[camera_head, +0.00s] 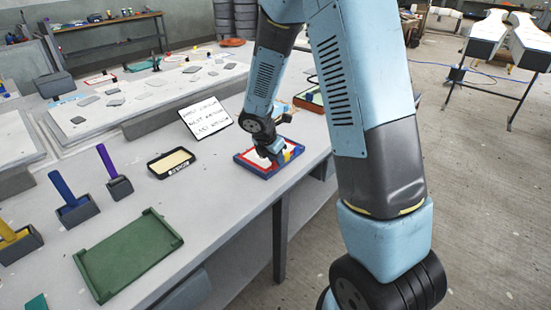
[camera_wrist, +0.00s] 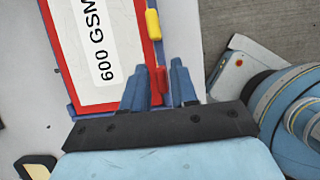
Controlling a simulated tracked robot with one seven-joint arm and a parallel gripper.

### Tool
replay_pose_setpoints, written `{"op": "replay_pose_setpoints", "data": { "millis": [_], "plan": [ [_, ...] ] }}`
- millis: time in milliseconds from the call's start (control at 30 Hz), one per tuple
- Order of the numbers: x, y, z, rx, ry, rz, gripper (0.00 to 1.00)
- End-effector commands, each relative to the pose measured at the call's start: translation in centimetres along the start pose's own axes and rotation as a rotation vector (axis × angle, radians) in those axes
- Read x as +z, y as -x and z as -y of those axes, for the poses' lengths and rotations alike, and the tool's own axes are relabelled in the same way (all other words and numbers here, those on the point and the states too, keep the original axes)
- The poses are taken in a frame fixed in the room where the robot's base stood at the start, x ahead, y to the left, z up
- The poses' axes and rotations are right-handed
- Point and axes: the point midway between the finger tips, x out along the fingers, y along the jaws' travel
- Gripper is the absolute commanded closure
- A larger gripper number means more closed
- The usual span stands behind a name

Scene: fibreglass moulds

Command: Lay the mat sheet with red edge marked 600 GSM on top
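The mat sheet (camera_wrist: 97,88) marked 600 GSM has a red edge and a white middle with a printed label. It lies in a blue tray (camera_head: 246,166) near the front edge of the bench, and its red border shows in the head view (camera_head: 244,155). A yellow tab (camera_wrist: 153,24) and a red tab (camera_wrist: 160,78) sit along its side. My gripper (camera_wrist: 160,68) is open over that side, with its fingers on either side of the red tab. In the head view my gripper (camera_head: 272,156) is low over the tray and hides part of the sheet.
A sign (camera_head: 206,118) with written lines stands behind the tray. A black tray with a tan inside (camera_head: 171,162) is to its left. A green tray (camera_head: 128,252) lies at the near left, beside blue (camera_head: 66,190) and purple (camera_head: 107,160) handled tools in holders. Bare bench lies between.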

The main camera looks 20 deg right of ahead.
Motion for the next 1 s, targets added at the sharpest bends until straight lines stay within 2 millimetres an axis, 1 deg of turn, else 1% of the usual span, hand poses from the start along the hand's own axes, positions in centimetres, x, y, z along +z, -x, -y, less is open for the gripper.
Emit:
{"op": "replay_pose_setpoints", "data": {
  "millis": [33,133,367,467,533,667,1000],
  "plan": [
    [0.0,0.0,0.0,0.0,0.0,0.0,0.67],
    [0.0,0.0,0.0,0.0,0.0,0.0,0.58],
    [0.0,0.0,0.0,0.0,0.0,0.0,0.58],
    [0.0,0.4,0.0,0.001,-0.001,0.0,0.58],
    [0.1,0.9,0.0,0.002,-0.001,0.001,0.58],
    [0.1,2.7,-0.1,0.003,-0.002,0.001,0.58],
    [0.1,9.0,-0.1,0.004,-0.002,0.001,0.58]
  ]
}}
